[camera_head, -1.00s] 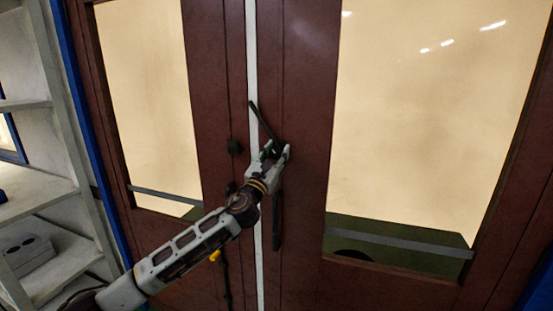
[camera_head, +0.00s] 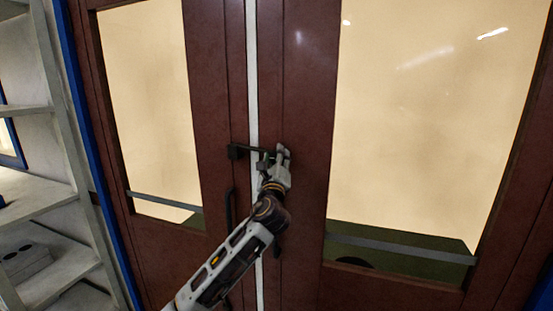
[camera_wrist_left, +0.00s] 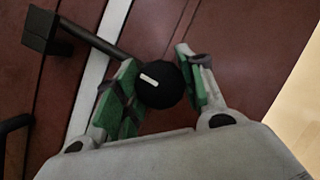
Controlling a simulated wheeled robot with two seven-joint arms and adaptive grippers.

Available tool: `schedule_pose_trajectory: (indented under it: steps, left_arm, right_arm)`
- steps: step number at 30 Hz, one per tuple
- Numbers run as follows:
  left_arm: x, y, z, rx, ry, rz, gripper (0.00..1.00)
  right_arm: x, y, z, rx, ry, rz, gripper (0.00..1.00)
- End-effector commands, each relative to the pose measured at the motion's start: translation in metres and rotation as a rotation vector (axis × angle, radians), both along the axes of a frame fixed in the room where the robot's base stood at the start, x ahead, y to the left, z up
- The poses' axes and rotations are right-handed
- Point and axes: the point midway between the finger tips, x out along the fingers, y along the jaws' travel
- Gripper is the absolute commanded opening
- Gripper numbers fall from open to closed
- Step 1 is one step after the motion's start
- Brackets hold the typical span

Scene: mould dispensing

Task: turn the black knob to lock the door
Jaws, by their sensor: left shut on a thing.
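The black knob (camera_wrist_left: 160,86) is round with a white mark, on the right leaf of the brown double door (camera_head: 305,205). My left gripper (camera_head: 275,157) is shut on it, with a green-padded finger on each side in the left wrist view. In the head view the gripper mostly hides the knob. A black bar (camera_wrist_left: 90,38) runs from the knob across the white centre strip to the black block (camera_head: 234,151) on the left leaf. The bar lies nearly level in the head view and its end meets the block. My right gripper is not in view.
Black pull handles stand below on both leaves; the left one (camera_head: 229,208) shows beside my arm, the right one is mostly hidden behind it. Grey shelves (camera_head: 35,205) stand at the far left. Both leaves have large glass panes (camera_head: 420,120).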

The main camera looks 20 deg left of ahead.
Motion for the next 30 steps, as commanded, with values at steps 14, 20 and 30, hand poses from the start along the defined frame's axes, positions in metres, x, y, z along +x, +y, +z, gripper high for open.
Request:
schedule_pose_trajectory:
  steps: [14, 20, 30]
  left_arm:
    - [0.0001, 0.0, 0.0, -0.112, 0.004, 0.0, 0.0]
    - [0.0002, 0.0001, 0.0, -0.112, 0.004, 0.0, 0.0]
    - [0.0001, 0.0002, 0.0002, -0.11, 0.004, 0.0, 0.61]
  right_arm:
    - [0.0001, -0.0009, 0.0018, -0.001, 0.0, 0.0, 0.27]
    - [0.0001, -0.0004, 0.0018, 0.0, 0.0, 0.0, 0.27]
    - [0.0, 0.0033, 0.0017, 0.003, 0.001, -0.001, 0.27]
